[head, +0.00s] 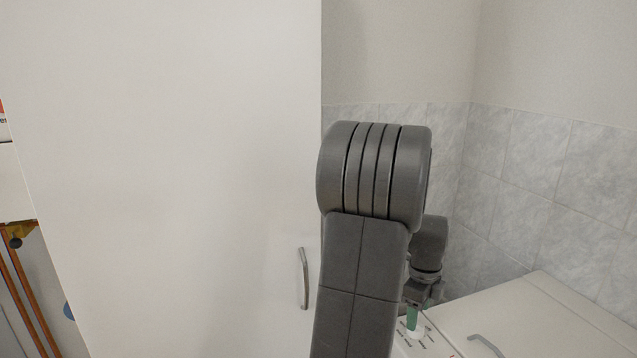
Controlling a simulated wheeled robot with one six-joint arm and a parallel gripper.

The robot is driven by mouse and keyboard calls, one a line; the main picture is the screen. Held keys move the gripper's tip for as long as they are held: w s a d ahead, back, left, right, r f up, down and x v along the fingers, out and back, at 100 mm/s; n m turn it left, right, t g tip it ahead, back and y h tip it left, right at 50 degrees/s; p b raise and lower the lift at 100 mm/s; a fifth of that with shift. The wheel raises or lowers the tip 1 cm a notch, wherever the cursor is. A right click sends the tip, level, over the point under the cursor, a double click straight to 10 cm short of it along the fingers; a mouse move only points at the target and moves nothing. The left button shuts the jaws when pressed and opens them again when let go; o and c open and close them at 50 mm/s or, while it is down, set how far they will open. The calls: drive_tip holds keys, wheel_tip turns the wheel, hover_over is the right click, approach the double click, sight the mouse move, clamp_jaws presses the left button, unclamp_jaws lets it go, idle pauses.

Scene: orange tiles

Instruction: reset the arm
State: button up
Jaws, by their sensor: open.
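My arm rises grey in the middle of the head view and bends at a rounded joint. Beyond it, partly hidden by the arm, my gripper (424,301) points down at the lower right. It is open, and I see nothing held between its fingers.
A large white door or panel (180,170) with a metal handle (304,278) fills the left. A white appliance or cabinet (560,315) with another handle (487,346) stands at the lower right. Grey tiled walls (560,170) close the corner behind; open space lies above the arm.

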sight(418, 324)
wheel_tip(418, 324, down, 4)
drive_tip(key=shift+r, duration=0.15)
drive_tip(key=shift+w+d+f, duration=0.1)
drive_tip(key=shift+w+f, duration=0.05)
drive_tip(key=shift+f, duration=0.15)
drive_tip(key=n, duration=0.5)
drive_tip(key=shift+p, duration=0.4)
drive_tip(key=n, duration=0.5)
drive_tip(key=shift+d+y, duration=0.1)
drive_tip(key=shift+y, duration=0.3)
drive_tip(key=n, duration=0.5)
drive_tip(key=shift+n+p, duration=0.35)
drive_tip(key=shift+n, duration=0.05)
drive_tip(key=shift+n+y, duration=0.3)
drive_tip(key=shift+n, duration=2.2)
